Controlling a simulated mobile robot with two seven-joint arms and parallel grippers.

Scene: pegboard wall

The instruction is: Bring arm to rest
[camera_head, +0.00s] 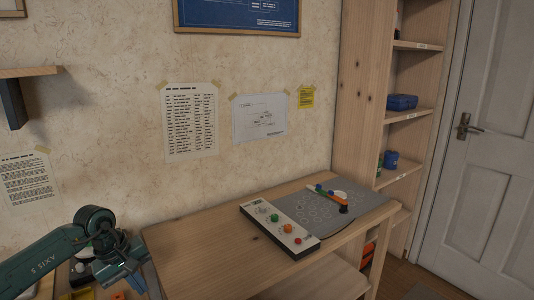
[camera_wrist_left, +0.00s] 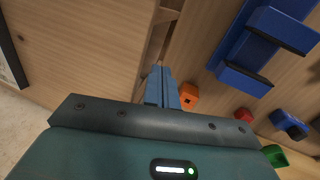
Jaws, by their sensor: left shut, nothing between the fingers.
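My left arm (camera_head: 45,262) comes in from the lower left of the head view. My left gripper (camera_head: 138,284) points down beside the left edge of the wooden table. In the left wrist view its two blue fingers (camera_wrist_left: 161,75) lie together, shut and empty. My right gripper is in neither view.
The wooden table (camera_head: 190,250) has clear room at its left. A button panel (camera_head: 278,228) and a grey mat (camera_head: 375,203) with small coloured parts lie on it. The wrist view shows an orange block (camera_wrist_left: 188,97), a blue holder (camera_wrist_left: 243,80) and a green part (camera_wrist_left: 274,155) near the fingers.

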